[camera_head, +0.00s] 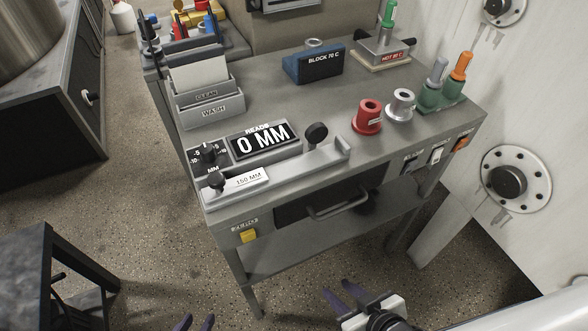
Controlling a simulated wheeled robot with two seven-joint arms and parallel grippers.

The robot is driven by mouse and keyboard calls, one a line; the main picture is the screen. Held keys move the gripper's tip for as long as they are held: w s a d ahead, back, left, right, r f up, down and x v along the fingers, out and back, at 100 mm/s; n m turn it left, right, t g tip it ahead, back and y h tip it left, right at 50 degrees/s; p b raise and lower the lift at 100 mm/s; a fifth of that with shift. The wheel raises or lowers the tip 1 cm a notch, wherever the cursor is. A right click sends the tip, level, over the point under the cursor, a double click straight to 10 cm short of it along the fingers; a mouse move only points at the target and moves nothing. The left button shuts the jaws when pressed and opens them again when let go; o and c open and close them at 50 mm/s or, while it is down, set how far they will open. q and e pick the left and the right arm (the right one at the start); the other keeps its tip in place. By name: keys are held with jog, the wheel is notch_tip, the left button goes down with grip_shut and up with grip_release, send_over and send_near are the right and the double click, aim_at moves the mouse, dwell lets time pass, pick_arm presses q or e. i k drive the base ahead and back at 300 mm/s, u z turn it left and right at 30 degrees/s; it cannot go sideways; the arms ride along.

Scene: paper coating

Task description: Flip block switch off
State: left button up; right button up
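A blue block (299,74) labelled "BLOCK 70 C" stands at the back of the grey bench. On the bench's right front edge are a dark label plate (412,160), a white switch (436,155) and an orange part (462,143). The small lettering there is too small to read surely, so I cannot tell which is the block switch or its position. My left gripper (196,323) shows only its purple fingertips at the bottom edge, apart and empty. My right gripper (345,291) is below the bench front, its purple fingers apart and empty. Both are well away from the switches.
The bench (300,112) also bears a "0 MM" readout (264,139), a red spool (368,117), a grey spool (400,106) and a green rack (440,97). A drawer handle (338,205) and a yellow part (248,236) are on its front. Floor in front is clear.

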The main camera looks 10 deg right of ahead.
aim_at(462, 142)
jog(key=z, duration=1.25)
jog(key=k, duration=0.3)
jog(key=z, duration=1.1)
